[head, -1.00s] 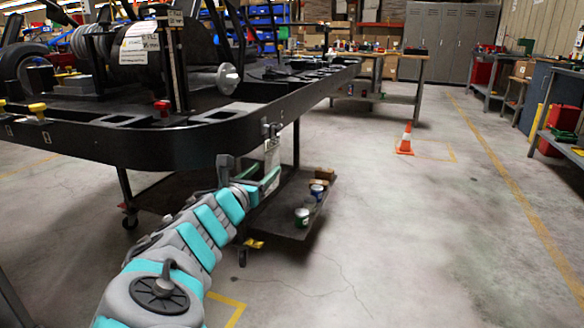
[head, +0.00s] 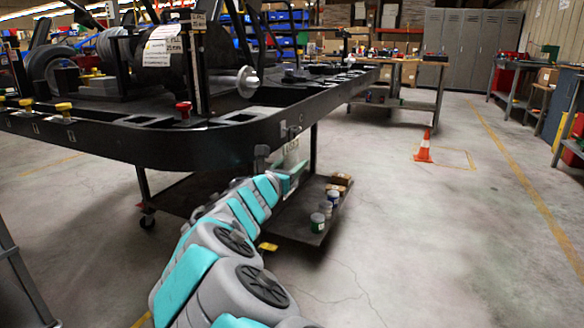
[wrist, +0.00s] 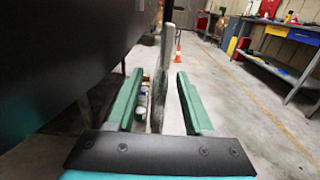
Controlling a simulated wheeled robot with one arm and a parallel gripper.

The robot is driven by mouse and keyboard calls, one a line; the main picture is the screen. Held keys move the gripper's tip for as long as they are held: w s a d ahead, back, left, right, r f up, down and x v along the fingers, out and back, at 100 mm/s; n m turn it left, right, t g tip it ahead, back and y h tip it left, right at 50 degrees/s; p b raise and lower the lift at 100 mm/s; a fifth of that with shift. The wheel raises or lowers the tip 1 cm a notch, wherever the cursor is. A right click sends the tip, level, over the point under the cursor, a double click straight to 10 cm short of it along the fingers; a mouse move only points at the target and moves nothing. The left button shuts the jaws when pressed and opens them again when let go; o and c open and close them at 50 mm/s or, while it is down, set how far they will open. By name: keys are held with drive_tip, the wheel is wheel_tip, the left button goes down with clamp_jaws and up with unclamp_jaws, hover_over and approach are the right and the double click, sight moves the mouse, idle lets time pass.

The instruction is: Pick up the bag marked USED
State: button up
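A pale, flat bag (head: 291,150) hangs from the side of the black kart stand; its marking is too small to read. My gripper (head: 288,178) is at the bag's lower part, partly hidden by my arm. In the wrist view, my gripper (wrist: 160,100) is open, with its two green fingers apart. A thin, upright grey thing (wrist: 164,65), seemingly the bag seen edge-on, stands between the fingers, with gaps showing on both sides. I cannot tell how far it reaches between them.
The black kart stand (head: 220,142) fills the left, with its dark side close by in the wrist view. Its lower shelf (head: 300,222) holds several cans and small boxes. A traffic cone (head: 424,148) stands on open floor to the right. Benches line the right wall.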

clamp_jaws()
drive_tip(key=shift+r, duration=0.1)
idle(0.5)
